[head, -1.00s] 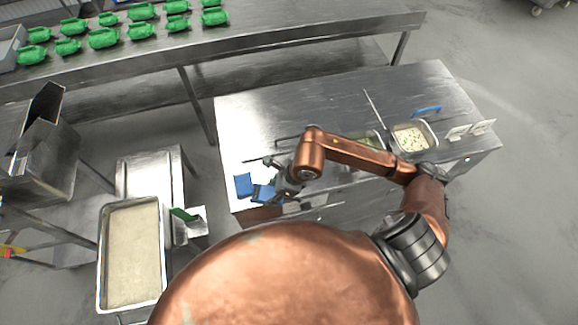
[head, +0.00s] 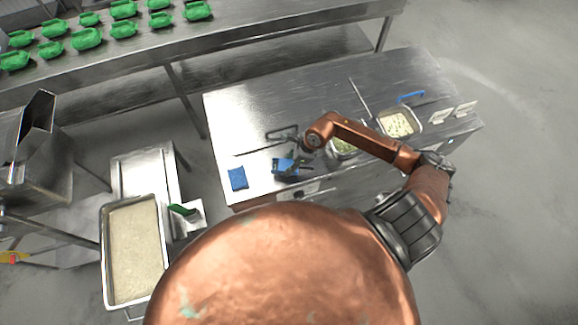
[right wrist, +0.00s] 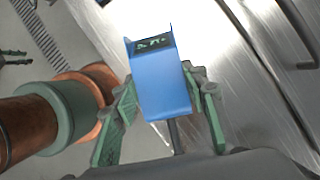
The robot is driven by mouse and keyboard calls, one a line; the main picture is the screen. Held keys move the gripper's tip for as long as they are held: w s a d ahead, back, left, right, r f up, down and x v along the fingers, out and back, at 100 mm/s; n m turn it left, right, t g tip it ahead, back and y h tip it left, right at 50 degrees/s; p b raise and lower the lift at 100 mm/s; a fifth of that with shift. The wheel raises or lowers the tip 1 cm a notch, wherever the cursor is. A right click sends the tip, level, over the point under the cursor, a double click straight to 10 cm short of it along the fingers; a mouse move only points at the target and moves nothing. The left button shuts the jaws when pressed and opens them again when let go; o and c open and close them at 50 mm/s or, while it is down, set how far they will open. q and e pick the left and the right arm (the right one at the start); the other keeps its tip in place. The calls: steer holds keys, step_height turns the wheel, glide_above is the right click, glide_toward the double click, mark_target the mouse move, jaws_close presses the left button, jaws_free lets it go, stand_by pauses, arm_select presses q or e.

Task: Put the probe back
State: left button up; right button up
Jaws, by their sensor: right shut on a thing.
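The probe is a blue box with a small dark display showing green marks; it fills the middle of the right wrist view (right wrist: 160,85). A dark rod runs from it toward the wrist. My right gripper (right wrist: 160,95) is shut on the probe, one green finger on each side. In the head view the probe (head: 284,165) and my right gripper (head: 289,168) are over the front left part of the steel counter (head: 300,100). A flat blue block (head: 237,178) lies to their left, apart from them, near the counter's front left corner.
A black wire-like frame (head: 282,132) lies behind the gripper. A pan of pale food (head: 398,124), a green-filled pan (head: 344,146), a blue-handled tool (head: 410,96) and white cards (head: 466,109) are at the right. A rice tray (head: 135,250) stands left of the counter.

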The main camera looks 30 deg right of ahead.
steer(key=shift+w+d+f, duration=0.1)
steer(key=shift+d+f, duration=0.15)
steer(key=shift+f, duration=0.1)
step_height(320, 180, down, 2)
steer(key=shift+f+p, duration=0.1)
steer(key=shift+p, duration=0.65)
steer(key=shift+f, duration=0.45)
steer(key=shift+f, duration=0.1)
steer(key=o, duration=1.1)
steer(key=shift+o, duration=0.2)
